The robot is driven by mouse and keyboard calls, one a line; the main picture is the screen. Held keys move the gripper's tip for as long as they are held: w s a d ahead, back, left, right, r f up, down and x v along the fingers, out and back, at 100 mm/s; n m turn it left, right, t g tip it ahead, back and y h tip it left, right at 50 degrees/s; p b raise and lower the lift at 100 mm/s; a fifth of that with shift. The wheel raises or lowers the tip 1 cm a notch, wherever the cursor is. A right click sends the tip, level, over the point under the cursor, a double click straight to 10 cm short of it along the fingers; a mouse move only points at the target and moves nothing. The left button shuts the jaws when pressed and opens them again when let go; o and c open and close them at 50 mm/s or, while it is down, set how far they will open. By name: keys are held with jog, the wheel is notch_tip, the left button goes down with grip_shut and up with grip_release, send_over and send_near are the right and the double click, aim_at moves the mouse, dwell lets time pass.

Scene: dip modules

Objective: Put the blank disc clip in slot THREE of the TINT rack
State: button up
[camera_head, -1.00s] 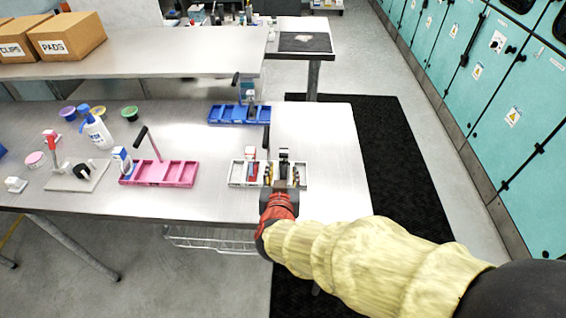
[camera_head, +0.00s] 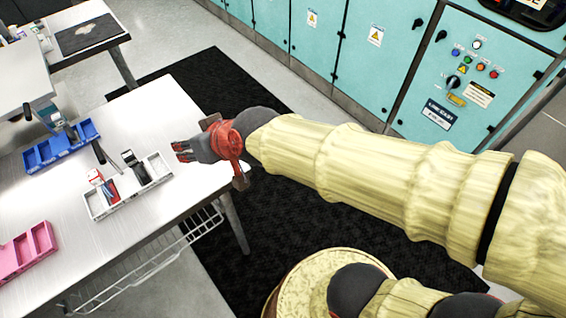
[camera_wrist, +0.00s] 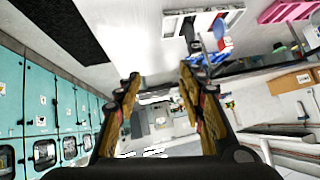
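A white rack (camera_head: 158,168) stands near the table's front right edge in the head view. It holds a red-and-white item (camera_head: 104,188) toward its left and a dark-topped grey item (camera_head: 131,161) right of its middle; its right end compartment looks empty. I cannot read labels, so I cannot tell which rack is TINT or whether the dark-topped item is the blank disc clip. My gripper (camera_head: 181,151) is right of the white rack, apart from it. In the wrist view my gripper (camera_wrist: 160,82) has its fingers wide apart with nothing held between them.
A blue rack (camera_head: 42,154) stands behind the white one, with a blue-grey item by it. A pink rack (camera_head: 42,240) is at the left. A black handle (camera_head: 100,153) rises between the blue and white racks. Teal cabinets (camera_head: 365,60) line the far side beyond a black mat.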

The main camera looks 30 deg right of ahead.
jog(key=s+d+m+g+h, duration=0.2)
jog(key=s+d+g+h, duration=0.1)
jog(key=s+d, duration=1.2)
jog(key=d+h, duration=0.1)
jog(key=d, duration=0.2)
jog(key=shift+f+m+h, duration=0.2)
jog(key=shift+m+h, duration=0.1)
